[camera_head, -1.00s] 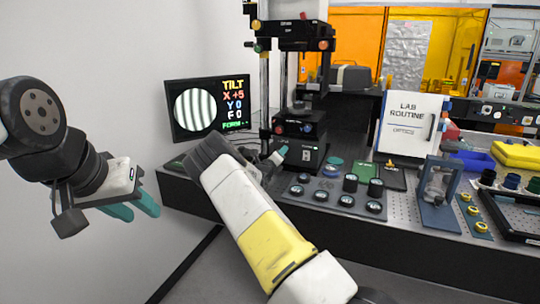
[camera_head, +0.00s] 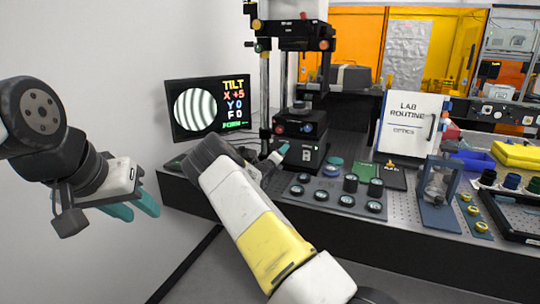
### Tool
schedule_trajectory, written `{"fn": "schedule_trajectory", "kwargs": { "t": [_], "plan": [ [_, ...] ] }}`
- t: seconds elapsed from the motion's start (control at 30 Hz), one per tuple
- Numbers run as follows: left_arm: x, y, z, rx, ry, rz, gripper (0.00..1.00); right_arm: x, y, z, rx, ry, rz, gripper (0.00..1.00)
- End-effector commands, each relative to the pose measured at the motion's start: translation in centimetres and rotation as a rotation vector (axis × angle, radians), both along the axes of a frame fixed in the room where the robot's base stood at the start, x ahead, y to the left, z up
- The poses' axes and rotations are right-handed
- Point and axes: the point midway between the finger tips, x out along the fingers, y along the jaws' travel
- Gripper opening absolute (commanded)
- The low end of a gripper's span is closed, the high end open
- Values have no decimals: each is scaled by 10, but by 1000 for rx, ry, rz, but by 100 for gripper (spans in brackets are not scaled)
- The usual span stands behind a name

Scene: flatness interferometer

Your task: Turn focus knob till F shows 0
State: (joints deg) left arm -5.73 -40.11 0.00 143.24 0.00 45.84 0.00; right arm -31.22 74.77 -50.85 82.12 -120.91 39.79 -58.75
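The interferometer (camera_head: 300,127) stands at the back left of the bench, with a black upper head (camera_head: 290,36) on posts. Coloured knobs sit on the head and on the lower body; I cannot tell which is the focus knob. The monitor (camera_head: 208,106) shows curved fringes and TILT, X +5, Y 0, and an F line that looks like 0 but is small. My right gripper (camera_head: 277,157) is at the front of the lower body, mostly hidden behind my own forearm; contact cannot be told. My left gripper (camera_head: 132,207) hangs empty at the left, its teal fingers apart.
A mat of several round black-rimmed parts (camera_head: 340,198) lies right of my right gripper. A LAB ROUTINE board (camera_head: 407,124), a blue stand (camera_head: 440,193) and a yellow case (camera_head: 517,153) are farther right. Space beneath my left gripper is clear.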

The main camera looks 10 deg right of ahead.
Motion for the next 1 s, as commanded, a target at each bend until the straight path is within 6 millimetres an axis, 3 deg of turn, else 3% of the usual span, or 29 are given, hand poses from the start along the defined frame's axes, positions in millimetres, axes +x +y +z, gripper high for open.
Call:
{"fn": "schedule_trajectory", "kwargs": {
  "t": [0.27,0.7,1.0],
  "plan": [
    [0,0,0,0,0,0,36,-7,5,1,0,-1,-1,59],
    [0,0,0,0,0,0,36,-61,41,0,0,0,0,59],
    [0,0,0,0,0,0,36,-65,44,0,0,0,0,59]
  ]
}}
